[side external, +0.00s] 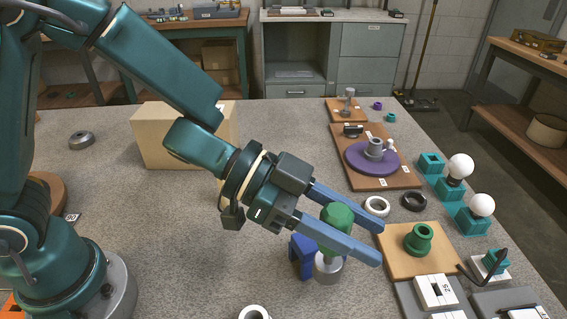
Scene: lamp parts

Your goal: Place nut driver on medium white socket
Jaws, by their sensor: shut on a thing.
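My gripper (376,242) is shut on a green handle (338,218), which I take to be the nut driver. It is held roughly upright between the two blue fingers. A pale grey cylinder (328,268) shows directly below the handle, partly behind the lower finger; I cannot tell whether it is part of the driver or touching it. A white ring (377,207) lies beyond the fingers, and another white ring (254,313) is cut off by the bottom edge. I cannot tell which one is the medium white socket.
A blue stand (302,256) is beside the grey cylinder. A wooden board (391,264) with a green flanged part (419,239) lies to the right. A black ring (413,201), bulbs on teal stands (472,222) and a purple disc (362,160) stand further back.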

